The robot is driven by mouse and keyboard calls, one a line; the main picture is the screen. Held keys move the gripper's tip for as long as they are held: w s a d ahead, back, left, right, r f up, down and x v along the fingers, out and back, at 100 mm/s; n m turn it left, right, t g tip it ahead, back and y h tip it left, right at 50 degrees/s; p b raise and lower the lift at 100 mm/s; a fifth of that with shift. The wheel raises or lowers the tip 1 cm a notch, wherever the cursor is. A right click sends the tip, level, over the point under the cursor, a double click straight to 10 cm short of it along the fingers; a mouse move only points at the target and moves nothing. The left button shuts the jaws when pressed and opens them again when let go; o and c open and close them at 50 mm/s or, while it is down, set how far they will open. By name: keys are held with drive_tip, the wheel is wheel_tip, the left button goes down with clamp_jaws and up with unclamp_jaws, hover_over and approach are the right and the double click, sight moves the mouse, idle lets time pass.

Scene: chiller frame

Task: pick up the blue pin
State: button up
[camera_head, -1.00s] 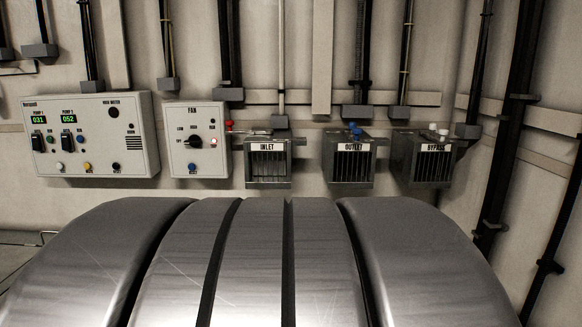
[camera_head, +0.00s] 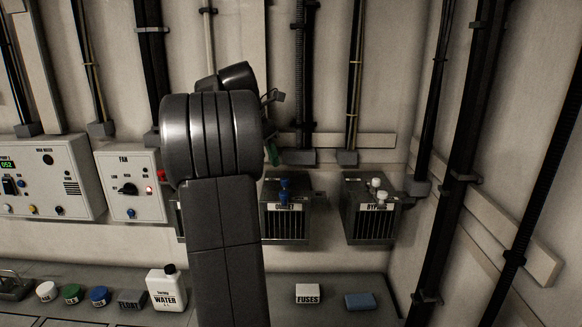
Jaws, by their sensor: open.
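The blue pin (camera_head: 284,184) stands on top of the grey OUTLET box (camera_head: 285,225) on the wall; a second small blue part shows just below it. My gripper (camera_head: 272,97) shows only in part, small and dark, beyond the upper right of my arm. It is open, above and slightly left of the blue pin and apart from it. Most of the gripper is hidden behind my own arm links.
The BYPASS box (camera_head: 371,225) with white pins (camera_head: 378,187) hangs to the right. The FAN panel (camera_head: 130,183) is left. My arm mostly hides the INLET box. A WATER bottle (camera_head: 166,290), a FUSES box (camera_head: 307,293) and a blue block (camera_head: 360,301) stand on the counter below.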

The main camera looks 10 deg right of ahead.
sight(284, 179)
drive_tip(key=shift+n, duration=0.4)
drive_tip(key=w+d+f, duration=0.1)
drive_tip(key=f, duration=0.1)
drive_tip(key=w+d+f, duration=0.1)
drive_tip(key=f, duration=0.1)
drive_tip(key=d+f, duration=0.1)
drive_tip(key=f, duration=0.1)
drive_tip(key=shift+w+d, duration=0.2)
drive_tip(key=shift+w, duration=0.2)
drive_tip(key=shift+h, duration=0.3)
drive_tip(key=shift+d+p+x, duration=0.1)
drive_tip(key=shift+p+x, duration=0.3)
drive_tip(key=shift+x, duration=0.95)
drive_tip(key=shift+d+p+x, duration=0.15)
drive_tip(key=shift+p+x, duration=0.25)
drive_tip(key=shift+x, duration=0.9)
drive_tip(key=shift+w+r, duration=0.1)
drive_tip(key=shift+r, duration=0.05)
drive_tip(key=shift+c, duration=0.3)
drive_tip(key=c, duration=1)
